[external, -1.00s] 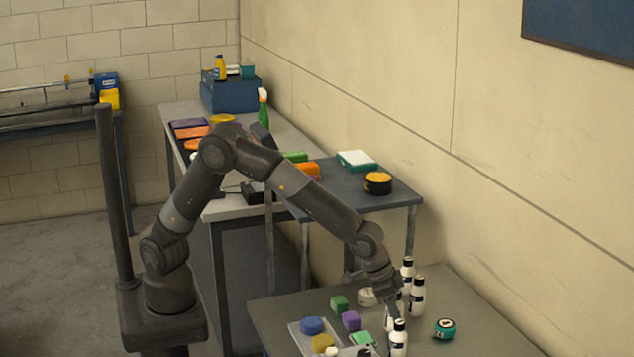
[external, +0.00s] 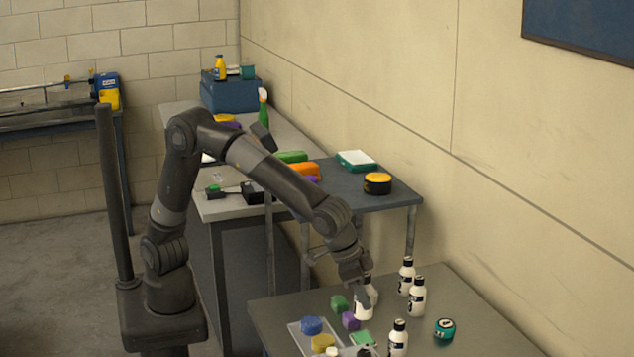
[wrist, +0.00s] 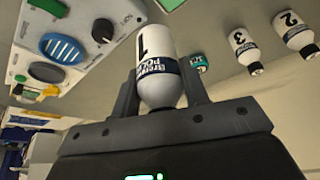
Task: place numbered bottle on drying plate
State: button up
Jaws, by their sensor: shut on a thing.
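My gripper (external: 362,292) is shut on a white bottle (external: 364,307) with a dark label. In the wrist view the bottle (wrist: 160,75) shows the number 1 and stands between both fingers; its cap end is hidden by the gripper. It is held over the front table, roughly upright; I cannot tell its exact height. I cannot tell for certain which surface is the drying plate.
Bottles numbered 3 (wrist: 243,45) and 2 (wrist: 290,28) stand to the right on the table. Another white bottle (external: 398,338) stands in front. A teal round container (external: 444,328) is near the right. Purple (external: 350,320) and green (external: 339,303) blocks lie close left of the held bottle.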

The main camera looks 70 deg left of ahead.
notch_tip(320, 180, up, 19)
jog(key=w+a+r+n+y, duration=0.2)
jog(key=w+a+n, duration=0.3)
jog(key=w+a, duration=1.7)
jog(key=w+a+n+y, duration=0.15)
jog(key=w+a, duration=0.25)
jog(key=a, duration=1.3)
jog(key=w+a+n, duration=0.3)
jog(key=w+a, duration=0.2)
jog(key=a, duration=1.1)
jog(key=s+a+n+y, duration=0.15)
jog(key=s+a, duration=0.35)
jog(key=a, duration=1.3)
jog(key=s+a+n, duration=0.3)
jog(key=s+a, duration=0.2)
jog(key=a, duration=1.2)
jog(key=s+a+f+n+g, duration=0.1)
jog(key=s+a+n, duration=0.1)
jog(key=s+a, duration=1.1)
jog(key=s+a+f+n+g, duration=0.1)
jog(key=s+a+f+n, duration=0.1)
jog(key=s+a, duration=1)
jog(key=shift+y, duration=0.4)
notch_tip(320, 180, down, 27)
jog(key=shift+a+r, duration=0.15)
jog(key=shift+r, duration=0.05)
jog(key=shift+f, duration=0.15)
